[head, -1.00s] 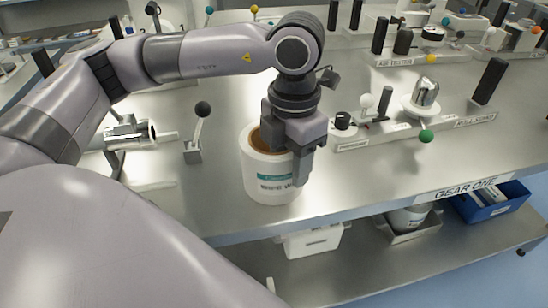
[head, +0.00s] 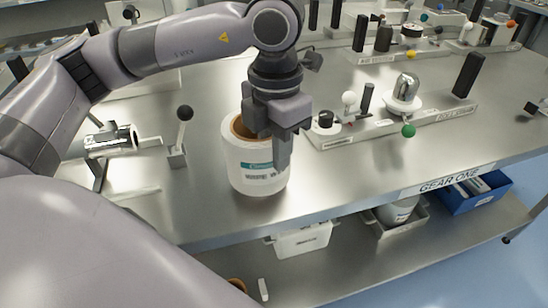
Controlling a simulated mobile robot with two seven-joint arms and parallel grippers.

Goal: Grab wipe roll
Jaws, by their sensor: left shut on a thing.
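The wipe roll (head: 256,170) is a white cylinder with a brown core and a teal label. It stands upright on the steel bench near its front edge. My left gripper (head: 268,142) comes down from above and is shut on the roll's wall, with one finger outside on its right side. The other finger is hidden, and the gripper covers part of the core opening. My right gripper is not in view.
A black-knobbed lever (head: 181,136) stands left of the roll, with a metal cylinder fixture (head: 112,141) beyond it. A labelled fixture row (head: 395,122) is to the right. Below the front edge, a lower shelf holds a white bin (head: 302,240) and a blue bin (head: 476,193).

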